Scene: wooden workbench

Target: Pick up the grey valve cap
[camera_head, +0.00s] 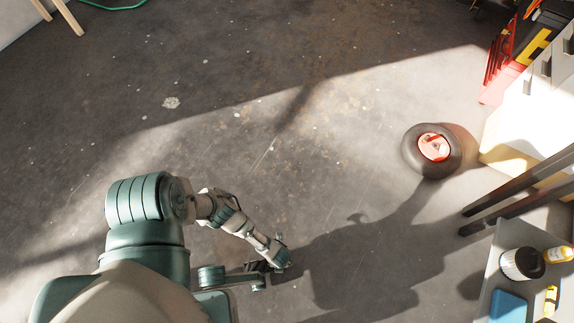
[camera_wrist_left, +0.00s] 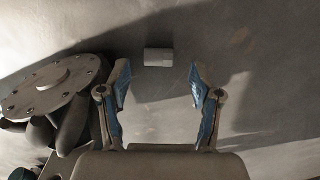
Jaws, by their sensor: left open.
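A small pale grey cylinder, which looks like the valve cap (camera_wrist_left: 158,57), lies on its side on the grey floor in the left wrist view. It is beyond my left gripper (camera_wrist_left: 158,75) and roughly centred between its fingertips. The two blue-and-grey fingers are spread apart with nothing between them. In the head view my left arm reaches down to the right, with its gripper (camera_head: 262,267) low in the picture and partly hidden by arm parts. I cannot make out the cap in the head view. My right gripper is not in view.
A black wheel with a red hub (camera_head: 434,147) lies on the floor at right. A grey bench (camera_head: 487,293) holding bottles and a blue item stands at lower right. White drawers (camera_head: 528,115) and red items (camera_head: 498,75) are at upper right. The middle floor is clear.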

